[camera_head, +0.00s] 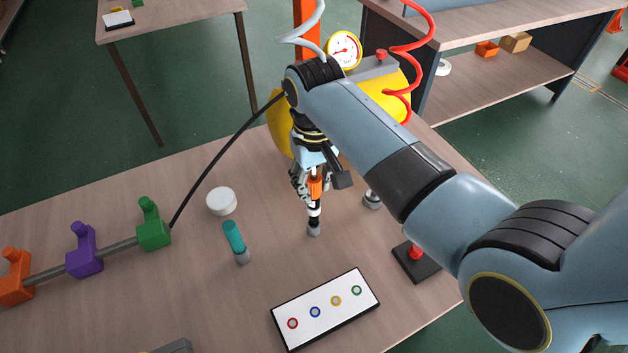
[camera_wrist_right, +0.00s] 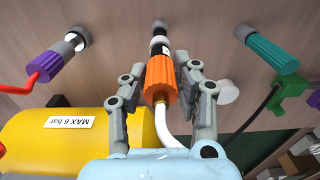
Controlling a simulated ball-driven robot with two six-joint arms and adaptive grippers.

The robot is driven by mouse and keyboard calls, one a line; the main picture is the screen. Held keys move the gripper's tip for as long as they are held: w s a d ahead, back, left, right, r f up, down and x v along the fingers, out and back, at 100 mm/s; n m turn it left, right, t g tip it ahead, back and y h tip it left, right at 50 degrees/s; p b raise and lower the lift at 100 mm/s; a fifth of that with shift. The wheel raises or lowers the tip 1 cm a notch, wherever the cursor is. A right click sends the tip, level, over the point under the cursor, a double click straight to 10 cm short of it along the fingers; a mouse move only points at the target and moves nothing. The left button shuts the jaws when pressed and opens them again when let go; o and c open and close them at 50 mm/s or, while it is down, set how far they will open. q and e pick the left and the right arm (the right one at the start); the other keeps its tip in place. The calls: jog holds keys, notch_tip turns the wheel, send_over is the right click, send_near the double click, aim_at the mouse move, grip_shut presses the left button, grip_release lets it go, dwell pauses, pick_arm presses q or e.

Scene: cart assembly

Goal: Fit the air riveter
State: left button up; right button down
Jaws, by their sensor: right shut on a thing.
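My right gripper (camera_head: 314,188) points down over the table and is shut on an orange tool (camera_wrist_right: 161,80). The tool has black and white bands and a grey tip (camera_head: 313,230). It looks upright, its tip at or just above the table; contact is unclear. A white hose (camera_wrist_right: 165,128) runs from its orange end. A teal tool (camera_head: 234,238) with a grey end is left of it. A purple tool (camera_wrist_right: 50,62) with a red hose is on the other side; its grey end (camera_head: 372,199) shows beside my arm. I cannot tell which is the air riveter. My left gripper is out of view.
A yellow tank (camera_wrist_right: 75,135) with a gauge (camera_head: 344,50) stands behind the gripper. A white board (camera_head: 322,318) with coloured rings lies in front. Orange, purple and green holders (camera_head: 153,232) sit on a rod at left. A black stand (camera_head: 425,268) is at right.

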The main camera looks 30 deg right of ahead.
aim_at(314, 198)
jog(key=shift+f, duration=0.1)
jog(key=shift+f+b, duration=1)
jog(key=shift+f, duration=1.2)
jog(key=c, duration=0.9)
grip_release()
notch_tip(314, 198, up, 12)
jog(key=shift+s, duration=0.1)
